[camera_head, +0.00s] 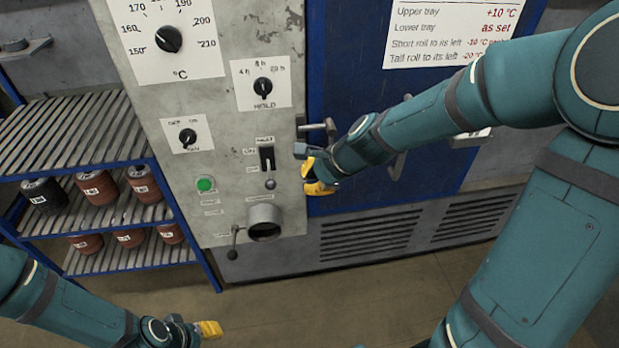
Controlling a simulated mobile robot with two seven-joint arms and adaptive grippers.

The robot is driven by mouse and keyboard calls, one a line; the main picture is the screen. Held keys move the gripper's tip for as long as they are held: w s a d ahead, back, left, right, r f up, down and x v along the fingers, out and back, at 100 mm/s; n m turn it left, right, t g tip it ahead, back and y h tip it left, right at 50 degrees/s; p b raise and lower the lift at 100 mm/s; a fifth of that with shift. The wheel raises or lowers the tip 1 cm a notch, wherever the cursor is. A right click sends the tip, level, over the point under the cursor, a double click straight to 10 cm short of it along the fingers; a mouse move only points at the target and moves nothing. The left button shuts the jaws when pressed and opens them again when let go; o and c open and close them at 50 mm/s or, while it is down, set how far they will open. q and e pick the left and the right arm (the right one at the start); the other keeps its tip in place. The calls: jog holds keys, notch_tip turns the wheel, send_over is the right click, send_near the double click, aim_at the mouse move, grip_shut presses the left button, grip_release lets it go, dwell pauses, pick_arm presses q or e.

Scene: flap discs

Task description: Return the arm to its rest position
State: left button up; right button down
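My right arm reaches in from the right. Its gripper (312,178) has yellow fingertips that show apart, with no object visible between them. It is in front of the right edge of the grey control panel (235,205), below a metal door handle (318,127). I cannot tell whether it touches the panel. My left gripper (208,329) is low in the picture, over the floor and away from the panel. Its yellow tip points right, and its finger gap cannot be made out.
The panel carries a temperature dial (168,39), a hold dial (263,86), a lever switch (267,158) and a green button (205,184). A blue door (350,60) is at right. A blue rack (75,165) with several labelled rolls stands at left. The floor (330,300) is clear.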

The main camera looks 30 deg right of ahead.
jog(key=shift+f, duration=0.1)
jog(key=s+a+f+n+g, duration=0.1)
jog(key=s+a+f+n, duration=0.3)
jog(key=f+n, duration=0.2)
jog(key=s+a+f+n+g, duration=0.2)
jog(key=s+a+f+n, duration=0.2)
jog(key=f, duration=0.7)
jog(key=s+a+f+n+g, duration=0.1)
jog(key=s+a+f+n, duration=0.3)
jog(key=f+n, duration=0.4)
jog(key=shift+a+f, duration=0.45)
jog(key=shift+f, duration=0.1)
